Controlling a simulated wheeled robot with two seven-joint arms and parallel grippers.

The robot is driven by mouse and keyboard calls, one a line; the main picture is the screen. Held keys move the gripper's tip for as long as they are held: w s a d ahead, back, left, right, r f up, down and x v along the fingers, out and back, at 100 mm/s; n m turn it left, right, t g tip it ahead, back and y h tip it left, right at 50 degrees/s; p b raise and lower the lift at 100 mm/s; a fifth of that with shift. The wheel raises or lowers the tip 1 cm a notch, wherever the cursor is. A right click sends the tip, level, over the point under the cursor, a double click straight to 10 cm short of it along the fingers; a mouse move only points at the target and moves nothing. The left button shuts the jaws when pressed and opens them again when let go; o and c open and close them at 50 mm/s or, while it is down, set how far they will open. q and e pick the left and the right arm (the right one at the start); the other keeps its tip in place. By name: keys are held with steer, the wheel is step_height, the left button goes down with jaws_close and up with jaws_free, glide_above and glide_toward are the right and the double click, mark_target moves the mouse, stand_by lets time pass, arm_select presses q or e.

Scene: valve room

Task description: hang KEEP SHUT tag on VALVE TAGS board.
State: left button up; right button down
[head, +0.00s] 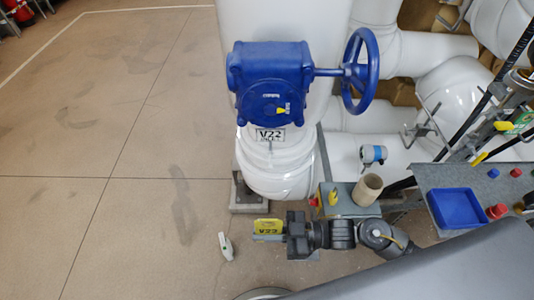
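My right gripper (268,238) points left, low in the middle of the head view. A yellow tag (268,226) with dark lettering is at its fingers, and the gripper looks shut on it. The lettering is too small to read surely as KEEP SHUT. The tag is over open floor, below and apart from the white pipe. I cannot make out a VALVE TAGS board in this view. My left gripper is not in view.
A blue valve gearbox (270,80) with a blue handwheel (361,71) sits on the white pipe above a V22 label (270,135). A grey shelf (480,180) at right holds a blue tray (457,208). A white object (225,246) is left of my gripper. The left floor is clear.

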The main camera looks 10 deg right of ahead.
steer(key=shift+s+a, duration=0.1)
steer(key=shift+s, duration=0.1)
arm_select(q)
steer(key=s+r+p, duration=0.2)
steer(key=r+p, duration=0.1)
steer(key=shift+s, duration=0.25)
arm_select(e)
steer(key=w+d, duration=0.2)
steer(key=w, duration=0.6)
steer(key=w+d+f, duration=0.1)
steer(key=w+d, duration=0.1)
steer(key=w, duration=0.7)
steer(key=shift+w+d, duration=0.25)
steer(key=shift+f, duration=0.15)
steer(key=shift+f, duration=0.3)
steer(key=c, duration=1.6)
jaws_free()
steer(key=shift+r, duration=0.1)
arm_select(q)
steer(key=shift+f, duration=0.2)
